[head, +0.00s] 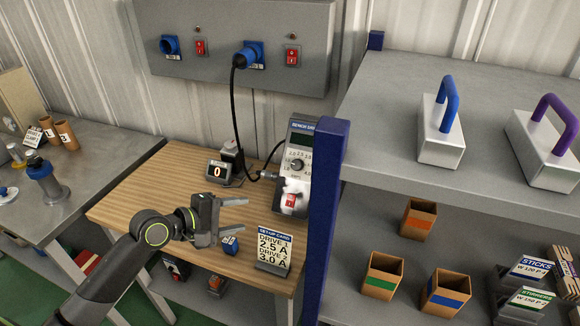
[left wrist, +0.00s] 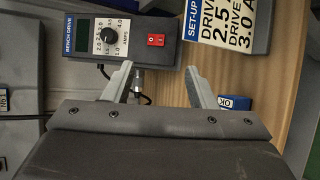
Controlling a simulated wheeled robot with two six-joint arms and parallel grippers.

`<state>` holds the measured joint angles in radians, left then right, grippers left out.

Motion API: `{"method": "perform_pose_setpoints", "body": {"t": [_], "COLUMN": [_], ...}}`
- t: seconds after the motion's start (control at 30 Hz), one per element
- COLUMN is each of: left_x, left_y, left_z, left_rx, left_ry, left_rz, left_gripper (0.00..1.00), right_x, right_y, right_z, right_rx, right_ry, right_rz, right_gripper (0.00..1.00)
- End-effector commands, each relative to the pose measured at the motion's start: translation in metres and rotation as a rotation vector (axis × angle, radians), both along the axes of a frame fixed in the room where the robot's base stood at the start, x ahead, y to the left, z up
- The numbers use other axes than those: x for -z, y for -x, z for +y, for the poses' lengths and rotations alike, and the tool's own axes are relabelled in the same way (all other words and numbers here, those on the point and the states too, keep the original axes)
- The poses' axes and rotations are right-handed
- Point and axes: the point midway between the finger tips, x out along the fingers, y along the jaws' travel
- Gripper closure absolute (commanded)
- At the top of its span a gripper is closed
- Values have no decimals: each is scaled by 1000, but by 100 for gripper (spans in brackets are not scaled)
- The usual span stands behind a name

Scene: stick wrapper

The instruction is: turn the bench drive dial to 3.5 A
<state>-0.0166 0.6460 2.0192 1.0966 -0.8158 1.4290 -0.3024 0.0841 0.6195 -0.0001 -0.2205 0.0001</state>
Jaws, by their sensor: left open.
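The bench drive (head: 302,143) is a grey box on the wooden bench, with a dark display, a round black dial (head: 296,165) and a red switch (head: 290,201). In the left wrist view the dial (left wrist: 107,36) sits within a scale of amps, sideways; I cannot read its pointer setting surely. The drive's display (left wrist: 83,44) looks dark. My left gripper (head: 243,218) is open and empty above the bench, left of and nearer than the drive, apart from the dial. Its fingers (left wrist: 159,78) point toward the drive in the wrist view. My right gripper is not in view.
A set-up card (head: 274,252) reads drive 1 2.5 A, drive 2 3.0 A. A blue OK block (head: 230,245) stands beside it. A small meter (head: 218,172) shows 0. A black cable hangs to the bench. A blue post (head: 325,210) stands right of the drive.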

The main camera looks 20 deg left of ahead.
Motion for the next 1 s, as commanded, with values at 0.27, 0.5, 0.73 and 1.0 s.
{"method": "perform_pose_setpoints", "body": {"t": [0.27,0.5,0.73,1.0], "left_x": [-59,-60,-51,-38], "left_y": [-43,-59,-89,-131], "left_z": [21,13,-8,-36], "left_rx": [-112,-121,-120,-120], "left_ry": [355,388,389,386], "left_rz": [42,47,47,49], "left_gripper": [49,49,49,49], "right_x": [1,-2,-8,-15], "right_y": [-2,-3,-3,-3], "right_z": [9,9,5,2], "right_rx": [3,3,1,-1], "right_ry": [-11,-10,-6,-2], "right_rz": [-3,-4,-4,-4], "right_gripper": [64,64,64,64]}}
